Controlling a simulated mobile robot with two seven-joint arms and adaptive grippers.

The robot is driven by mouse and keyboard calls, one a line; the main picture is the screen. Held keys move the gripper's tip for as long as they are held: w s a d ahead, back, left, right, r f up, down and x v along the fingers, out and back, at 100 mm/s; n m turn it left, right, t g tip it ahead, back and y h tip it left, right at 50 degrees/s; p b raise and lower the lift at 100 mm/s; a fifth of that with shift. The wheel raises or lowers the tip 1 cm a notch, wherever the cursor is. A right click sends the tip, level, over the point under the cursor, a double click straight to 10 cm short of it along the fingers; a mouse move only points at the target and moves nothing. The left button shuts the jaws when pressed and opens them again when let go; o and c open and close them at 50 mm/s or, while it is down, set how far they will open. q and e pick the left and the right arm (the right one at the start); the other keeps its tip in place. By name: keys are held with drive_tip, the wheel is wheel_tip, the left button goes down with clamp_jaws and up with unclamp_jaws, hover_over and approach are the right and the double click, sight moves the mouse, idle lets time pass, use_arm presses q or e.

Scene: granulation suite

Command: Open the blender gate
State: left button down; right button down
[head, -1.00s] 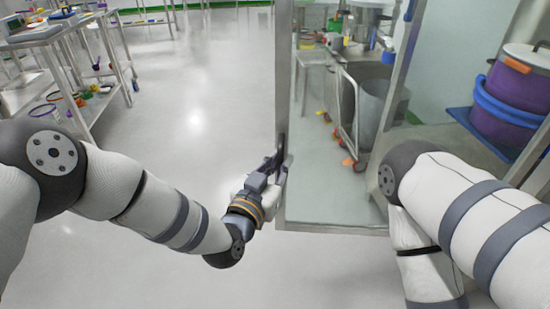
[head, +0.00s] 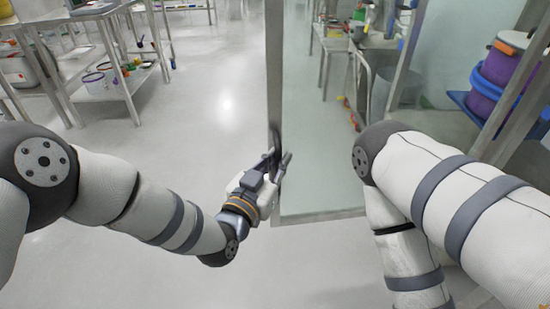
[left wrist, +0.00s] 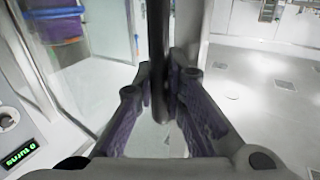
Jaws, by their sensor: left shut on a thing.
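The blender gate (head: 273,70) is a tall clear panel in a metal frame, in the middle of the head view. A dark upright handle bar (head: 277,140) is on its left edge post. My left gripper (head: 277,172) is at this bar, low on the post. In the left wrist view the dark bar (left wrist: 158,50) stands between the two purple-padded fingers, which are shut on it. My right arm crosses the right side of the head view, in front of the panel's right part. My right gripper is out of view.
Behind the clear panel are a metal bench and a wheeled cart (head: 360,85). Purple bins (head: 505,65) sit on a blue shelf at right, beside a slanting metal post. Metal tables (head: 110,88) with small containers stand at the back left. The pale floor left of the gate is clear.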

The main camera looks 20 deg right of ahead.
use_arm(q)
drive_tip(key=shift+s+a+y, duration=0.2)
drive_tip(key=shift+s+y, duration=0.05)
drive_tip(key=shift+y, duration=0.05)
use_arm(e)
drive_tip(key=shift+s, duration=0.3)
use_arm(q)
drive_tip(key=c, duration=1.6)
unclamp_jaws()
drive_tip(key=shift+c, duration=0.2)
drive_tip(key=shift+s, duration=0.15)
drive_tip(key=v, duration=1.2)
drive_tip(key=shift+f, duration=0.15)
